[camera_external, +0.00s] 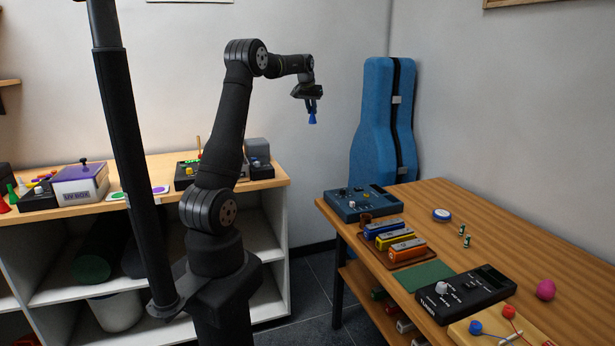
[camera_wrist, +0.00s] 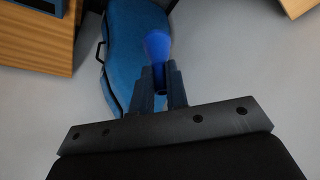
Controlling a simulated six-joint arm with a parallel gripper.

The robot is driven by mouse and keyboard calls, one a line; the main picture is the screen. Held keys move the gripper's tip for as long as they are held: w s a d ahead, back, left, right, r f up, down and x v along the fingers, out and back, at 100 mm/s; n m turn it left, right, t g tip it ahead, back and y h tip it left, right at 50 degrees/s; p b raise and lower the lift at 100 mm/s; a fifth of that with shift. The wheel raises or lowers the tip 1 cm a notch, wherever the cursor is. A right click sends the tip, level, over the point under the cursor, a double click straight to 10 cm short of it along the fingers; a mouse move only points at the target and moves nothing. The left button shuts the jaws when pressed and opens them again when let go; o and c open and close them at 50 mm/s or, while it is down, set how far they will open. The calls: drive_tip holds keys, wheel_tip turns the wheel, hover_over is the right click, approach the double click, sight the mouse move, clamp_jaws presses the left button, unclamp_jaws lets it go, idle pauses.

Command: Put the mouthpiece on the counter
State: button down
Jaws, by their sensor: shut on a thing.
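The mouthpiece (camera_wrist: 158,46) is a small blue piece with a flared end. My gripper (camera_wrist: 161,82) is shut on it in the wrist view. In the external view the mouthpiece (camera_external: 312,118) hangs below my gripper (camera_external: 311,103), flared end down, high in the air between the two work surfaces. The wooden counter (camera_external: 275,181) on the left, on a white shelf unit, and the wooden table (camera_external: 520,245) on the right are both below my gripper's height. I cannot tell which one the task means by counter.
A blue instrument case (camera_external: 374,120) stands against the wall behind my gripper. The left surface holds a UV box (camera_external: 80,186) and small devices. The right table holds a blue device (camera_external: 362,203), harmonicas (camera_external: 390,238), a black meter (camera_external: 466,292) and a pink egg (camera_external: 545,289). Its far middle is mostly clear.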

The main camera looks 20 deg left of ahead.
drive_tip(key=s+a+n+y, duration=0.1)
drive_tip(key=s+a+n, duration=0.35)
drive_tip(key=a, duration=0.95)
drive_tip(key=n+g+y, duration=0.2)
drive_tip(key=n+y, duration=0.1)
drive_tip(key=n, duration=0.3)
hover_over(161, 182)
wheel_tip(161, 182, down, 16)
drive_tip(key=shift+w+a+f, duration=0.1)
drive_tip(key=shift+a+f, duration=0.1)
drive_tip(key=shift+f, duration=1.6)
drive_tip(key=shift+f, duration=0.1)
